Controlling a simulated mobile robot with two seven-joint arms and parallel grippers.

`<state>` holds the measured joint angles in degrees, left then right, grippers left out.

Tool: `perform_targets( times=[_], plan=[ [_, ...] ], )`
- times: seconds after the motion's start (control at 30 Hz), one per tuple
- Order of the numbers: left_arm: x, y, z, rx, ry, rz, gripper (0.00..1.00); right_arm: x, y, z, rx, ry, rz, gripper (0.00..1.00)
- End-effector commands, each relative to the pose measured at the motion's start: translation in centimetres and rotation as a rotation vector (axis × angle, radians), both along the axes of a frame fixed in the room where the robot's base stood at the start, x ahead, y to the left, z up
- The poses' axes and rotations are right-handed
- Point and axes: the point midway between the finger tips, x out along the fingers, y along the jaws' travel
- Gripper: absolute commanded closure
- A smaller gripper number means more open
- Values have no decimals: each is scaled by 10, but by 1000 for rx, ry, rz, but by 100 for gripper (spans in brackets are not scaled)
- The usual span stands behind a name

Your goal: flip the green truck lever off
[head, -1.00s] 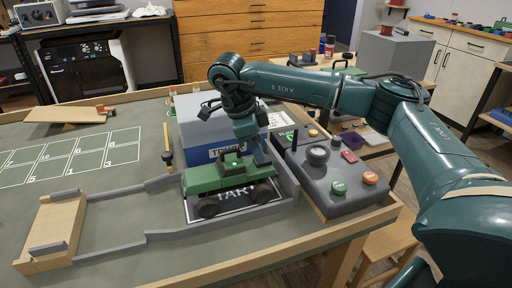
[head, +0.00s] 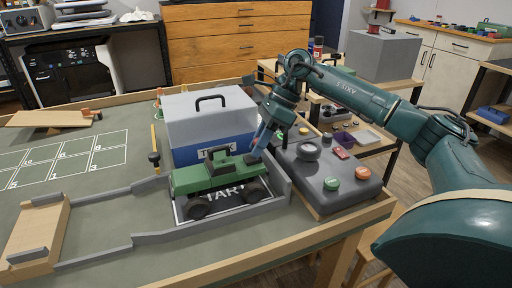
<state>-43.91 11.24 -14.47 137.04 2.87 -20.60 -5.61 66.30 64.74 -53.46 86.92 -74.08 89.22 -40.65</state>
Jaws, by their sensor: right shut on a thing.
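The green truck (head: 212,177) with dark wheels sits on the dark START plate (head: 238,198) between grey walls. A small dark lever (head: 250,159) stands at the rear right of the truck's top. My right gripper (head: 257,151) reaches down from the upper right and is shut on the lever; its fingertips hide part of it. My left gripper is not in view.
A grey and blue box (head: 212,118) with a black handle stands right behind the truck. A grey control panel (head: 325,172) with green and orange buttons lies to the right. Grey rails lead left to a wooden ramp (head: 35,238).

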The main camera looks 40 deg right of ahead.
Motion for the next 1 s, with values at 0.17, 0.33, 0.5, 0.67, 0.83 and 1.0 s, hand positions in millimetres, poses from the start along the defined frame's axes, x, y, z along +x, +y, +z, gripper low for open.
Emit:
perform_targets(
  times=[0.17,0.33,0.5,0.67,0.83,1.0],
  plan=[
    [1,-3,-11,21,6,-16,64,-1,-3,-3,79,-18,-2,100],
    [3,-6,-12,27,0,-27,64,-1,-4,-3,117,-28,-1,100],
    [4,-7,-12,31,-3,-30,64,-1,-4,-2,132,-32,-1,100],
    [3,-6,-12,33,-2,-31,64,-1,-4,-2,133,-32,0,100],
    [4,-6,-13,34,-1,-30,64,-1,-4,-2,133,-31,0,100],
    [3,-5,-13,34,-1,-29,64,-1,-4,-2,132,-31,0,65]
  ],
)
